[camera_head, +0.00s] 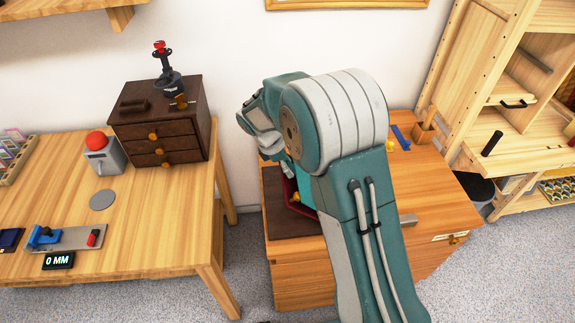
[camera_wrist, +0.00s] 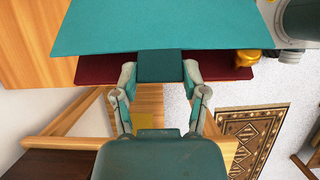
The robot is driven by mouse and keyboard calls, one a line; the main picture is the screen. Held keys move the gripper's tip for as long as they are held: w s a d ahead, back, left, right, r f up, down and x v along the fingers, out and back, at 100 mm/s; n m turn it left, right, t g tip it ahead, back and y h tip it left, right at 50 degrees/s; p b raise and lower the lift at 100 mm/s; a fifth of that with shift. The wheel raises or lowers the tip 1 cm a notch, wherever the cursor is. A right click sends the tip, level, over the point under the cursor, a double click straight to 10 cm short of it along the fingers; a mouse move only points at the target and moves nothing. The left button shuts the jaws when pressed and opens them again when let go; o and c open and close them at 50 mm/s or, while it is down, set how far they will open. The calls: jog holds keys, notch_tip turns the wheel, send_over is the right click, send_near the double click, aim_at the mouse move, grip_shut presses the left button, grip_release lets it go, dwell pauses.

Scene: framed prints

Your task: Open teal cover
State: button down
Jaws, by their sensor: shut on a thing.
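The teal cover (camera_wrist: 160,25) fills the top of the wrist view as a flat panel with a darker tab at its near edge. My gripper (camera_wrist: 160,72) has its two fingers on either side of this tab and is shut on it. A dark red layer (camera_wrist: 95,72) shows beneath the cover, apart from it at the near edge. In the head view my arm hides most of the cover; a teal strip (camera_head: 304,186) and a red part (camera_head: 289,187) show beside it, above the wooden cabinet (camera_head: 300,262). My gripper's fingertips are hidden there.
A yellow knob-like thing (camera_wrist: 247,62) is near the cover's right edge. A dark brown mat or board (camera_head: 288,222) lies on the cabinet's left side. A table (camera_head: 150,235) with a small drawer chest (camera_head: 160,125) stands left; open shelving (camera_head: 520,90) stands right.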

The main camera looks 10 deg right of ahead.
jog(key=shift+d+r+y, duration=0.3)
jog(key=shift+d, duration=0.2)
jog(key=d+r+y, duration=0.2)
jog(key=d+r, duration=0.1)
jog(key=d, duration=0.3)
jog(key=shift+r, duration=0.1)
jog(key=shift+c, duration=0.6)
grip_release()
notch_tip(320, 180, up, 12)
jog(key=a, duration=0.2)
jog(key=shift+a, duration=0.1)
